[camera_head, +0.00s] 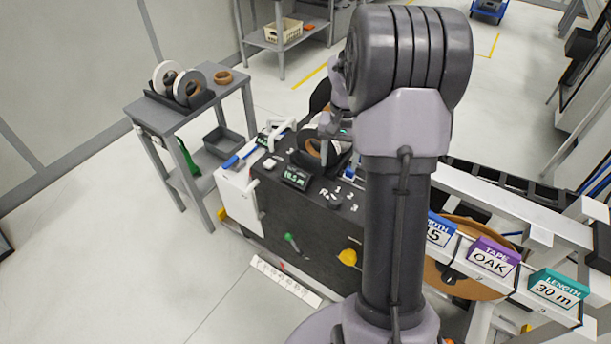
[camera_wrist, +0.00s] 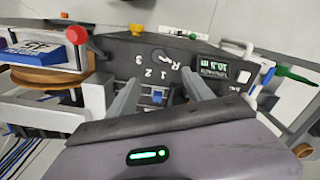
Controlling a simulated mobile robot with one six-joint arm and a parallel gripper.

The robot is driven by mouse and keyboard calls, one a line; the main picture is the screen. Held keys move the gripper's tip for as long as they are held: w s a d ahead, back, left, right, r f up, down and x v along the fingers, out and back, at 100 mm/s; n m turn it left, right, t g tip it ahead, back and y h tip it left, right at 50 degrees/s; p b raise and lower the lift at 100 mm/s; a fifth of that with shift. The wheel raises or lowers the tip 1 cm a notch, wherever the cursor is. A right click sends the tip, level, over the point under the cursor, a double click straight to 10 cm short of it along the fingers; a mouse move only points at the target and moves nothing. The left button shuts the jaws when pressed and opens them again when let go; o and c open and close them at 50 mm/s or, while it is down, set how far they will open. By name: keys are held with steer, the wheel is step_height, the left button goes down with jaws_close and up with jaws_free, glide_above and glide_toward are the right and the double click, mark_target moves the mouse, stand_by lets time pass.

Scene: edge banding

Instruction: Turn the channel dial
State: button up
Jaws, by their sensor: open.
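The channel dial (camera_head: 335,202) is a small dark knob on the top of the dark machine, with white marks R, 1, 2 and 3 around it. In the wrist view the dial (camera_wrist: 160,55) shows upside down, beyond my fingertips, and its pointer is too small to read. My gripper (camera_wrist: 159,77) is open, with its two grey fingers apart and the dial apart from them. In the head view my gripper is largely hidden behind my arm and hard to make out.
A lit display (camera_head: 296,178) sits beside the dial, with a green-handled lever (camera_head: 291,243) and yellow knob (camera_head: 347,257) on the machine's side. Label blocks, including a purple one (camera_head: 493,256), stand right. A side table (camera_head: 150,113) with tape rolls stands left.

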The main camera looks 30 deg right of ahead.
mark_target(336, 199)
steer(key=f+b, duration=0.2)
steer(key=f, duration=0.6)
steer(key=f+b, duration=0.3)
steer(key=f, duration=0.5)
steer(key=shift+s+b, duration=0.2)
steer(key=shift+b, duration=0.15)
steer(key=shift+r, duration=0.1)
jaws_close()
steer(key=shift+m, duration=0.4)
steer(key=m, duration=0.3)
steer(key=shift+m, duration=0.4)
steer(key=shift+m+b, duration=0.35)
steer(key=shift+m, duration=1.75)
